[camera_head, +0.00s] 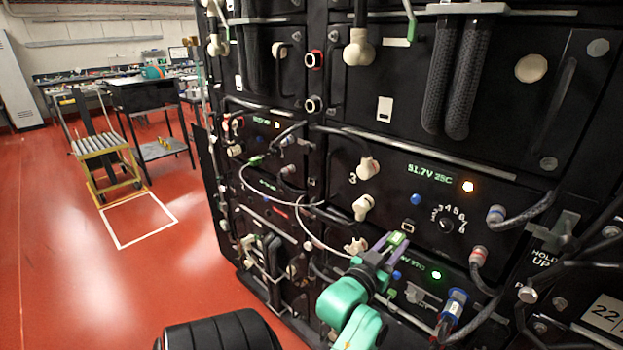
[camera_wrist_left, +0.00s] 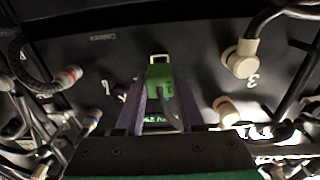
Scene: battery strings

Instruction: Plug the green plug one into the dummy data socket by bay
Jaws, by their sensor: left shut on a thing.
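My left gripper (camera_head: 385,248), with purple fingers on a teal arm, is shut on the green plug (camera_head: 398,239). In the left wrist view the green plug (camera_wrist_left: 158,74) sits between the two fingers (camera_wrist_left: 162,105), with a grey cable curving back from it. A small pale-framed rectangular socket (camera_head: 408,226) is on the black panel just above the plug in the head view. In the left wrist view the socket frame (camera_wrist_left: 159,58) is right at the plug's front end. I cannot tell whether they touch. My right gripper is not in view.
The panel around has a blue button (camera_head: 416,199), a rotary dial (camera_head: 446,225), beige connectors (camera_head: 368,167) and thick black cables (camera_head: 525,210). Another green plug (camera_head: 255,160) is farther left. A thin white cable (camera_head: 310,228) hangs across the rack.

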